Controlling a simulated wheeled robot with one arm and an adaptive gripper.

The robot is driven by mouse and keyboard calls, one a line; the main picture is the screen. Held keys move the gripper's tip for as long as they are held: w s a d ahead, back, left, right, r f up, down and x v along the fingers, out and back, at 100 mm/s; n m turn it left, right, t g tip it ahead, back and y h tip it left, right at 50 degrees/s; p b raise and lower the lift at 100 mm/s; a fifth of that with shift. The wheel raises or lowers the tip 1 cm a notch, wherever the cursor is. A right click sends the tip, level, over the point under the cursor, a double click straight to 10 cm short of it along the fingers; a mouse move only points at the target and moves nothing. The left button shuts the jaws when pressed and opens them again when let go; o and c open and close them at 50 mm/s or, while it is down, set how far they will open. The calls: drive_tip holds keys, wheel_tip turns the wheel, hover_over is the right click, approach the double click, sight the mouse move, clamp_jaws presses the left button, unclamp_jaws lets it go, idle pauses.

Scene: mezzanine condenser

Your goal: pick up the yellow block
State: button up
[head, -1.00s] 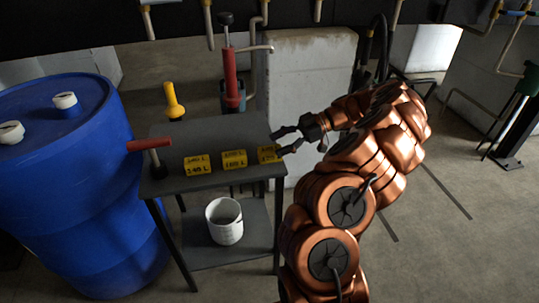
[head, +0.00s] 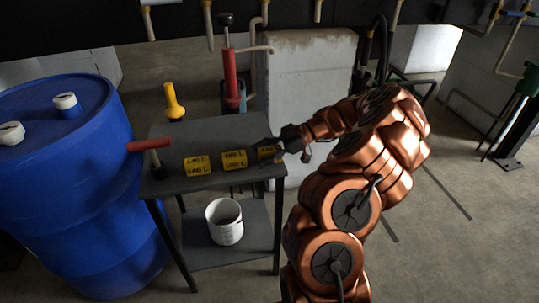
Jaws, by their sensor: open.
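Three yellow blocks with dark lettering stand in a row along the front of the dark grey table (head: 205,130): a left one (head: 198,165), a middle one (head: 234,160) and a right one (head: 265,153). My gripper (head: 268,146) reaches in from the right at the right yellow block and partly covers it. The gripper is open, its fingers close to that block. Whether they touch it or sit around it is too small to tell.
A red-headed hammer (head: 150,146) stands at the table's left edge. A white bucket (head: 224,222) sits on the lower shelf. A blue barrel (head: 75,180) stands left.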

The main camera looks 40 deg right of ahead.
sight(262, 150)
drive_tip(key=shift+c, duration=0.2)
clamp_jaws()
drive_tip(key=shift+r, duration=0.15)
drive_tip(key=shift+r, duration=1.6)
drive_tip(key=shift+s+r, duration=0.1)
drive_tip(key=shift+s, duration=0.2)
drive_tip(key=s+r, duration=0.1)
drive_tip(key=s, duration=1.4)
drive_tip(key=shift+s+r+b, duration=0.15)
drive_tip(key=shift+s+b, duration=0.05)
drive_tip(key=shift+b, duration=0.15)
